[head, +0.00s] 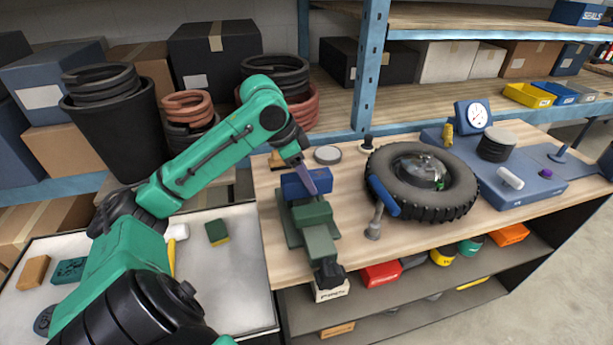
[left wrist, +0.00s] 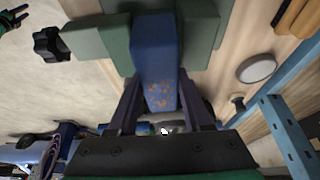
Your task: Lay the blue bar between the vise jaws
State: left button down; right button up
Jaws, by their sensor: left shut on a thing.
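The blue bar (head: 294,187) is at the far end of the green vise (head: 318,238) on the wooden bench. My left gripper (head: 308,182) is over the vise and shut on the bar. In the left wrist view the bar (left wrist: 155,55) runs out from between the two fingers of my left gripper (left wrist: 160,98); its near part has orange-brown specks. Green vise blocks (left wrist: 88,40) show on both sides of it, with a black knob at the left. I cannot tell whether the bar rests on the vise bed.
A large tyre (head: 462,193) lies right of the vise. A grey round lid (head: 327,155) lies behind the vise, close to the blue shelf post (head: 370,65). A white-topped table (head: 238,265) is at the left.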

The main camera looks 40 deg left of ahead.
pick_arm(q)
jog(key=shift+f, duration=0.2)
dwell(0.5)
jog(key=shift+f, duration=0.25)
jog(key=shift+f+b, duration=0.4)
jog(key=shift+f, duration=0.2)
